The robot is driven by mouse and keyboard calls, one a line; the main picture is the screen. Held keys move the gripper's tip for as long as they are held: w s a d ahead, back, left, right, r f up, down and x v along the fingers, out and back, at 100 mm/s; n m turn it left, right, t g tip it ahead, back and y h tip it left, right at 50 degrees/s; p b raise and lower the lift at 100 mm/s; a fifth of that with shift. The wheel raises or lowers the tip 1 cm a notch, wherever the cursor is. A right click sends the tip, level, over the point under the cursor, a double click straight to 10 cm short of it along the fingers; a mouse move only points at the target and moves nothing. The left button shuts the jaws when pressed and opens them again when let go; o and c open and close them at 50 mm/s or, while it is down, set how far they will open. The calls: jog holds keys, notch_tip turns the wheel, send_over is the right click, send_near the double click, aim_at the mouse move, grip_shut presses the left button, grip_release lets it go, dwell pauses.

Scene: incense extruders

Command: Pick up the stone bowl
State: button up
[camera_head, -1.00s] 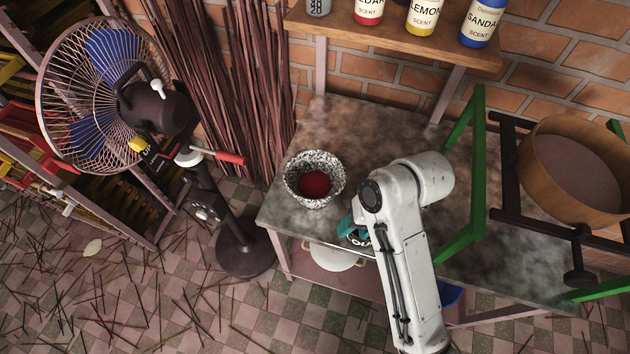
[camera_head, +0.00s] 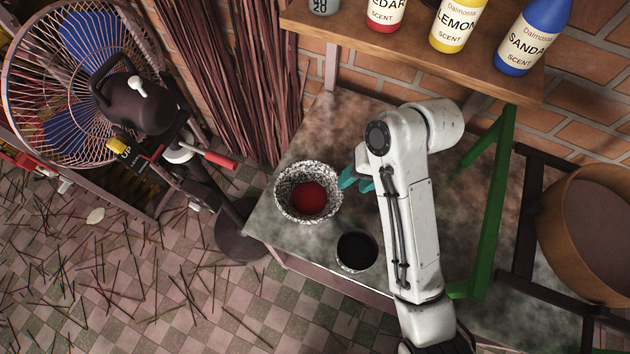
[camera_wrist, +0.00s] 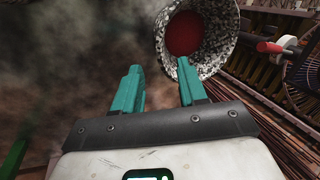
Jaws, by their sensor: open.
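The stone bowl (camera_head: 286,203) is speckled black and white and holds something dark red. It stands upright at the left end of the grey worktop (camera_head: 300,249). In the wrist view the bowl (camera_wrist: 222,57) is at the top, ahead and to the right of the fingers. My gripper (camera_head: 352,176) has teal fingers and is just right of the bowl's rim. In the wrist view my gripper (camera_wrist: 160,78) is open with nothing between its fingers. The right finger's tip overlaps the bowl's near edge in that view; I cannot tell whether they touch.
A small dark-filled cup (camera_head: 356,251) stands on the worktop's front edge. A shelf (camera_head: 400,47) with scent bottles hangs above the back. A green frame (camera_head: 494,205) and a round wooden sieve (camera_head: 590,230) are at the right. A fan (camera_head: 85,85) stands left.

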aim_at(326, 200)
jog(key=shift+w+b+x, duration=0.15)
jog(key=shift+b+x, duration=0.3)
jog(key=shift+x, duration=2.25)
jog(key=shift+w+b+x, duration=0.15)
jog(key=shift+b+x, duration=0.3)
jog(key=shift+x, duration=2.2)
jog(key=shift+a, duration=0.2)
grip_shut()
jog(key=shift+r, duration=0.1)
jog(key=shift+r, duration=0.1)
